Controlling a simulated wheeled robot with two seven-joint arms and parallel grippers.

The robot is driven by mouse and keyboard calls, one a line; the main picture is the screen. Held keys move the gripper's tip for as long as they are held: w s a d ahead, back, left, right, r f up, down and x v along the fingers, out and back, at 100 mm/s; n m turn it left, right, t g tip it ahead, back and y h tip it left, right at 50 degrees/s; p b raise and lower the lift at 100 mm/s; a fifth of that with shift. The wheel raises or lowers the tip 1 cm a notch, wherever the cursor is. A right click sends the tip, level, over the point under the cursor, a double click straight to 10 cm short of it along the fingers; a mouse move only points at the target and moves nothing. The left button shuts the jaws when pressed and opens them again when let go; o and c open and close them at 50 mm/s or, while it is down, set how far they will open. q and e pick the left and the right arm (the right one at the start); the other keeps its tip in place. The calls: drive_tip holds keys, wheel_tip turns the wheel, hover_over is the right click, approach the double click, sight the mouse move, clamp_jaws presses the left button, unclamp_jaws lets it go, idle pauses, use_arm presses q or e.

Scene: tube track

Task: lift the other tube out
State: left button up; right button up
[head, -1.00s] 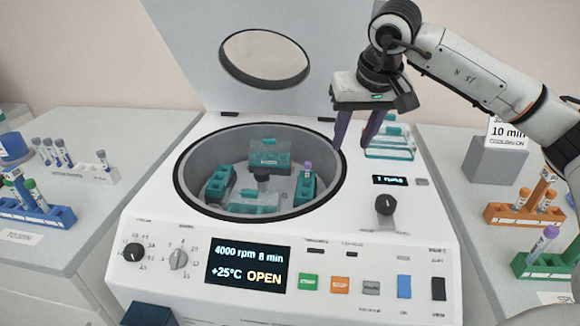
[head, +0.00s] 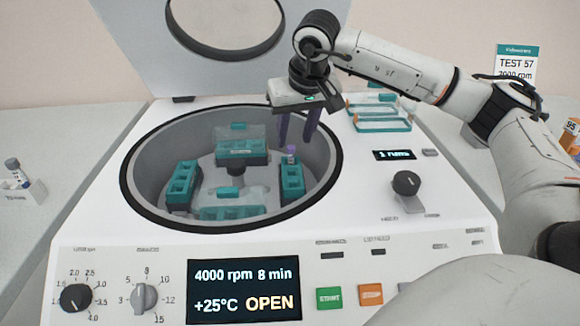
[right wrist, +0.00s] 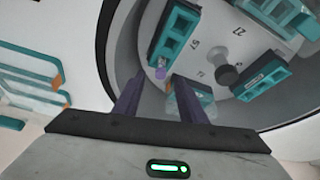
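The open centrifuge (head: 330,215) holds a rotor with several teal buckets. One tube with a purple cap (head: 291,153) stands in the right bucket (head: 292,182); the cap also shows in the right wrist view (right wrist: 160,73). My right gripper (head: 297,142) points down over the right side of the bowl, just above and behind that tube. Its two purple fingers are apart with nothing between them; they also show apart in the right wrist view (right wrist: 158,97). I cannot tell the exact height gap to the cap. My left gripper is not in view.
The lid (head: 235,60) stands raised behind the bowl. The bowl rim (head: 130,185) surrounds the rotor. Teal racks (head: 383,122) lie on the deck at the right. A small white rack with a tube (head: 20,180) stands at the far left. The display reads OPEN.

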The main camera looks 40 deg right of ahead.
sight(291, 147)
drive_tip(key=shift+w+x, duration=0.2)
drive_tip(key=shift+x, duration=2.55)
drive_tip(key=shift+d+r, duration=0.1)
drive_tip(key=c, duration=0.9)
